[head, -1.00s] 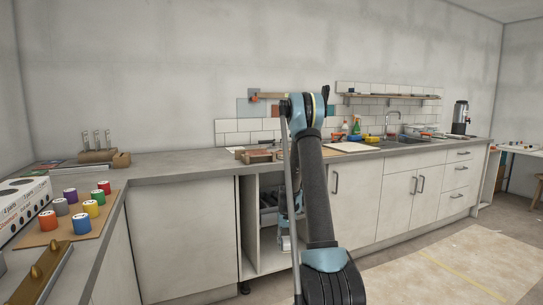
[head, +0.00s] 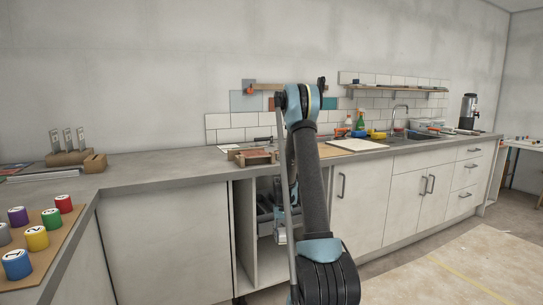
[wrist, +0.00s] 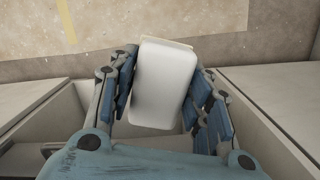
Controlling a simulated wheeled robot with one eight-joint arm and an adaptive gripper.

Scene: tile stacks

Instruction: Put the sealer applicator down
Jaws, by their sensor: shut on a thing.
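The sealer applicator appears to be the smooth white block (wrist: 165,82) in the wrist view, with a thin beige edge at its far end. My gripper (wrist: 160,100) is shut on it, with blue-padded fingers along both its sides. Below the block, the wrist view shows the concrete floor and pale cabinet panels to either side. In the head view my arm hangs down in front of the open cabinet bay, and the gripper and the block are mostly hidden behind it.
The open cabinet bay (head: 245,238) has grey items inside. The grey countertop (head: 165,168) has clear room left of a small wooden frame (head: 252,156). Numbered coloured jars (head: 37,238) stand on a board at left. A white board (head: 358,145) lies near the sink.

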